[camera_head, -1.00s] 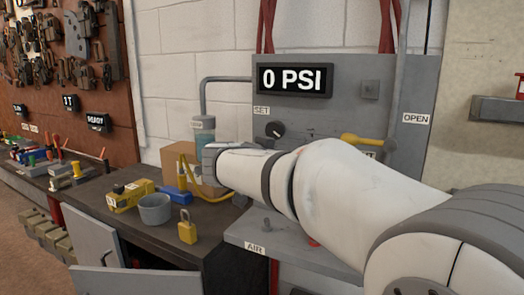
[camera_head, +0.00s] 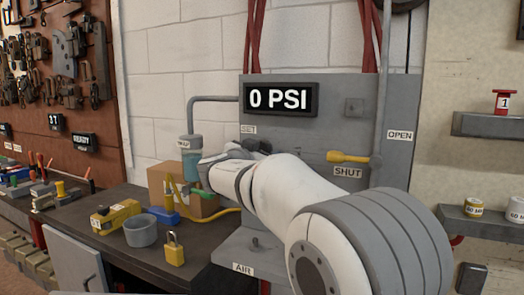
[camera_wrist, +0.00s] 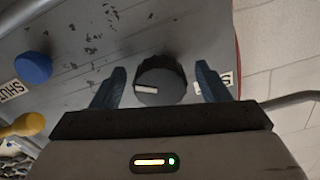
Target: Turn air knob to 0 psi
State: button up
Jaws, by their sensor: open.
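The dark round air knob (camera_wrist: 163,78) with a white pointer mark is on the grey panel (camera_head: 330,115). In the wrist view the mark points left. My gripper (camera_wrist: 161,70) is open, with one blue-grey finger on each side of the knob and visible gaps between fingers and knob. Whether the fingers reach down around it is hard to tell. The display (camera_head: 279,98) reads 0 PSI. In the head view my arm's end mostly hides the knob. The SET label (camera_wrist: 226,79) is beside the right finger in the wrist view.
A yellow handle (camera_head: 347,157) is on the panel above the SHUT label (camera_head: 347,171). On the bench are a grey cup (camera_head: 141,232), a yellow padlock (camera_head: 174,250) and a cardboard box (camera_head: 200,204).

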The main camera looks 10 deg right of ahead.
jog(key=c, duration=1)
jog(key=shift+o, duration=0.2)
